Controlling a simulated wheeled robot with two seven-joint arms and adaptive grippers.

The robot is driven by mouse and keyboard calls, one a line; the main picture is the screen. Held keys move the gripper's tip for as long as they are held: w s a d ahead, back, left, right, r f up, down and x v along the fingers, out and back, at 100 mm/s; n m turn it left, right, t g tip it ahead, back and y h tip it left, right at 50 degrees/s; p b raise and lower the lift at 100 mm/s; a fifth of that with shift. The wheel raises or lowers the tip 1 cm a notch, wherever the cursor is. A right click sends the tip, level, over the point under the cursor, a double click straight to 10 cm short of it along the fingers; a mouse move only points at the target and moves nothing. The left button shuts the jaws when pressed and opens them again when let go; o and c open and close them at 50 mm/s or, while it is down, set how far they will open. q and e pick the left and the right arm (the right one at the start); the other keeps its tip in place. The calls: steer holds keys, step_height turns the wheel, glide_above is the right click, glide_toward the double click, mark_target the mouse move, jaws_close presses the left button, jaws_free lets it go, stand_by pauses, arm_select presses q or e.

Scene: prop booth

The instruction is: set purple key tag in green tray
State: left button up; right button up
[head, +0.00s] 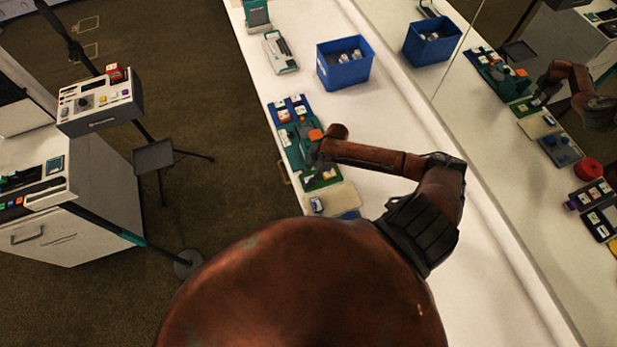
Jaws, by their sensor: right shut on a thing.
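My right gripper (314,155) is over the white counter, low beside the teal tray and next to the green tray (329,182). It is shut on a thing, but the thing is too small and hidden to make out. The green tray holds small light pieces and is partly covered by my right arm. I cannot pick out a purple key tag on the counter. A small purple spot (571,205) shows in the mirror at the right; I cannot tell what it is. My left gripper is not in view.
A teal tray (291,150) with an orange piece, blue trays (299,104) and a beige tray (342,197) line the counter's left edge. A blue bin (344,63) stands farther back. The mirror (500,120) bounds the right. The counter right of the bin is bare.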

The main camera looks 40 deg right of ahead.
steer(key=shift+d, duration=0.1)
stand_by(0.6)
steer(key=o, duration=1.1)
steer(key=v, duration=1.2)
steer(key=x, duration=1.2)
